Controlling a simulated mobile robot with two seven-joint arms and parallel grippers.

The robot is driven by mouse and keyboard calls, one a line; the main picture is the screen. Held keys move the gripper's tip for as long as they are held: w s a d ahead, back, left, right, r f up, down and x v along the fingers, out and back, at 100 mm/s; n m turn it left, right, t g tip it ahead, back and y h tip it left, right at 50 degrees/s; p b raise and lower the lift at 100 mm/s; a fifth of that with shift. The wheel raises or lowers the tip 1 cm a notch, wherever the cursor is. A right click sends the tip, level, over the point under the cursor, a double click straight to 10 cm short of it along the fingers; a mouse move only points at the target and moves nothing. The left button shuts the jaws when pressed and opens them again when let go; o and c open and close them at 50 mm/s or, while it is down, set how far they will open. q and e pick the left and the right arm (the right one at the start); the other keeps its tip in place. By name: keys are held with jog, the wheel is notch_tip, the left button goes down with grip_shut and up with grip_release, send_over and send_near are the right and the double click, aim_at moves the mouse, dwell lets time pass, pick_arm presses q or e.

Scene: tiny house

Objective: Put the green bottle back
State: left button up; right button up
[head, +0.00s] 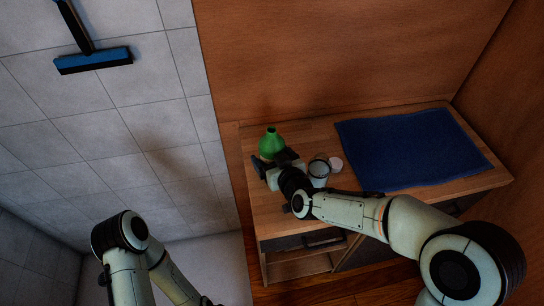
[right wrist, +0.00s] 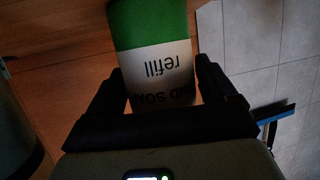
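The green bottle (head: 271,143) is at the back left corner of the wooden counter, its narrow top upward and its lower part hidden by my right gripper. In the right wrist view the bottle (right wrist: 155,60) is green above a white label reading "refill". My right gripper (head: 279,168) has a finger on each side of the bottle, very close to it in the right wrist view (right wrist: 158,85). I cannot tell whether both fingers press on it. My left arm shows at the lower left of the head view; its gripper is out of view.
A glass-like cup (head: 319,170) and a small white round item (head: 336,164) stand just right of my right gripper. A blue mat (head: 410,148) covers the counter's right part. A blue squeegee (head: 93,60) is at the upper left on the tiles.

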jog(key=shift+r+p, duration=0.3)
jog(key=v, duration=1.2)
jog(key=shift+f, duration=0.15)
